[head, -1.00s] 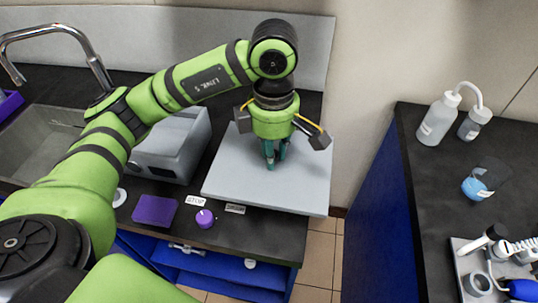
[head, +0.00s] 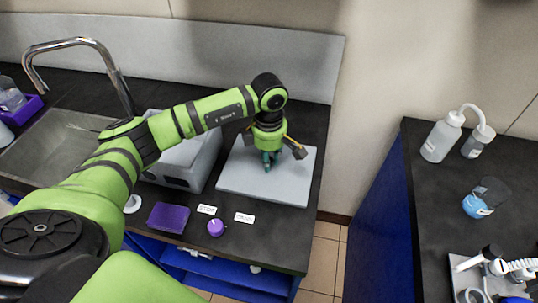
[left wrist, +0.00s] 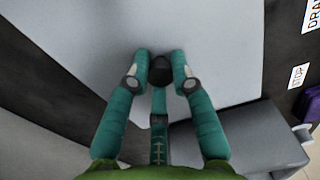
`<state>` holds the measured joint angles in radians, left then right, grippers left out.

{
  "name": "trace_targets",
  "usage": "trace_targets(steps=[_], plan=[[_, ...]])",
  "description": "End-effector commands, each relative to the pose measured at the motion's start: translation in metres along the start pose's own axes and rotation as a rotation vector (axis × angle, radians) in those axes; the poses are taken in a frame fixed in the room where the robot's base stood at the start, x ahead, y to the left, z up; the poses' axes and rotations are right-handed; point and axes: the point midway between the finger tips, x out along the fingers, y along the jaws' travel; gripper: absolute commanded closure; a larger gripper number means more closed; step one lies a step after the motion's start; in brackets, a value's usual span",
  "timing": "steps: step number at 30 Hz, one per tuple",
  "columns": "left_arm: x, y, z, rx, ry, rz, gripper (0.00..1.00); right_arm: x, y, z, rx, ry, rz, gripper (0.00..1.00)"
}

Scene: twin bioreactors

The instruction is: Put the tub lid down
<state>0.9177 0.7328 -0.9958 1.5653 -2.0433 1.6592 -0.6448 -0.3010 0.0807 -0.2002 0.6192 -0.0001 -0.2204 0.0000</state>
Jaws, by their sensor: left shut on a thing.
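The tub lid is a flat light grey plate (head: 245,185) with a dark knob (left wrist: 160,68). In the head view it is over the black counter, right of a grey box. My left gripper (head: 270,161) points down at the middle of the lid. In the left wrist view its teal fingers (left wrist: 160,82) are closed around the knob, and the lid's pale surface (left wrist: 225,45) fills much of the picture. The lid looks level and close to the counter; I cannot tell whether it touches. My right gripper is not in view.
The grey box (head: 206,165) stands close to the lid's left edge. A purple pad (head: 168,217), a purple knob (head: 216,228) and small labels lie along the front edge. A sink (head: 55,150) is at the left. Bottles stand on the right counter (head: 437,190).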

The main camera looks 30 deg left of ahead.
Motion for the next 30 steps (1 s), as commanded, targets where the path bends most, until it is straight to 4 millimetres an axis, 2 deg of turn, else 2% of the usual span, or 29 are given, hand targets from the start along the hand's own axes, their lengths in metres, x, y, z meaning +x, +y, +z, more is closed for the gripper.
trace_targets(steps=[11, 12, 13, 23, 26, 30], plan=[[0.005, 0.0, 0.0, 0.0, -0.001, 0.002, 1.0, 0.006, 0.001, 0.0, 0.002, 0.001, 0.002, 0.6], [0.004, 0.0, 0.0, 0.0, -0.001, 0.001, 0.6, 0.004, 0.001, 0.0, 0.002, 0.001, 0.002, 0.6], [0.003, 0.0, 0.0, 0.0, -0.001, 0.001, 0.53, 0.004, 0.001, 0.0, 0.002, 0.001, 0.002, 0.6], [0.002, 0.0, 0.0, 0.0, -0.001, 0.0, 0.53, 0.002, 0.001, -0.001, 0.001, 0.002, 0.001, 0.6], [-0.003, 0.0, 0.0, 0.0, -0.001, 0.001, 0.53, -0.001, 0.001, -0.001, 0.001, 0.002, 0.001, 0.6], [-0.022, 0.001, 0.0, 0.001, -0.002, 0.006, 0.53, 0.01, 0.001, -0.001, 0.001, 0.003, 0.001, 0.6]])
